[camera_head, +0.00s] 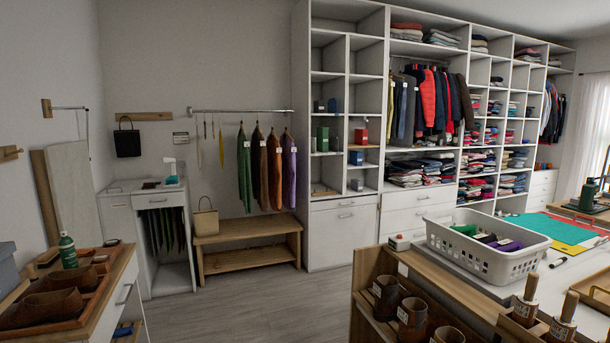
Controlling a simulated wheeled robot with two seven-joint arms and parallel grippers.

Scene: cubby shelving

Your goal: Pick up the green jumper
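A green garment (244,168) hangs upright on the wall rail at the back. It is the leftmost of several hanging garments, and it looks like the green jumper. A brown garment (259,168), an orange-brown one (274,170) and a purple one (289,168) hang close beside it on the right. Neither of my grippers shows in the head view.
A wooden bench (245,232) stands below the garments, with a tan bag (205,218) on it. A white cabinet (159,208) is left of it and tall cubby shelving (347,235) right. Grey floor (245,300) is clear ahead. A white basket (470,255) sits front right.

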